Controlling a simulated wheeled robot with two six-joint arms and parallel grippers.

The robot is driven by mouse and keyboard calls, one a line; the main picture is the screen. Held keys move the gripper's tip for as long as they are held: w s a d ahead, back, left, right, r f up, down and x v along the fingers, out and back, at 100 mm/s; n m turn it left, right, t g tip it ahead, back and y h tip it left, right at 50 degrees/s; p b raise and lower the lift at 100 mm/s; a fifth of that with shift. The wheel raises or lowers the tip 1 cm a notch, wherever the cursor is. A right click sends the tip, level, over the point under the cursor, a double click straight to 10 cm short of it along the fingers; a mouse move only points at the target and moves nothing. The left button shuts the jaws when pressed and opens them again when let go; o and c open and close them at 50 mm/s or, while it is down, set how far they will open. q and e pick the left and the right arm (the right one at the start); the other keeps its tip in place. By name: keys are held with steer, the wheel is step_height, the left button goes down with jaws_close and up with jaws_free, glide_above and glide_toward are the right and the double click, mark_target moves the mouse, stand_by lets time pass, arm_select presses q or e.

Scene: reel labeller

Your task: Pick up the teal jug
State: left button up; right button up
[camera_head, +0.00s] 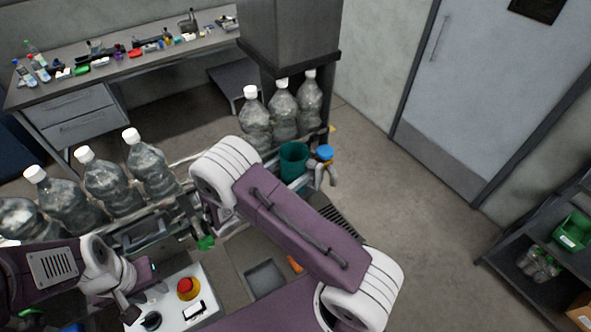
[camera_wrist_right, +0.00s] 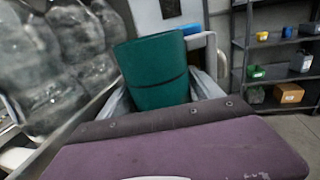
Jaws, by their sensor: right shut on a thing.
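The teal jug (camera_head: 294,160) is upright beside the large bottles in the head view, its lower part hidden by my right arm. In the right wrist view the teal jug (camera_wrist_right: 152,72) fills the middle, leaning slightly, with a dark band across it. My right gripper (camera_wrist_right: 162,95) has its grey fingers on either side of the jug and is shut on it; the fingertips are largely hidden. My left gripper (camera_head: 140,275) is at the lower left of the head view, above the control panel and away from the jug; its fingers are not clear.
Large clear bottles (camera_head: 148,165) line the conveyor at left, and several stand close behind the jug (camera_head: 283,108). A blue-topped item (camera_head: 325,153) is right of the jug. A control box has a red button (camera_head: 188,288). The floor (camera_head: 375,165) at right is clear.

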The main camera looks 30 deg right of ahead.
step_height(320, 180, up, 18)
steer(key=b, duration=0.3)
steer(key=shift+f, duration=0.15)
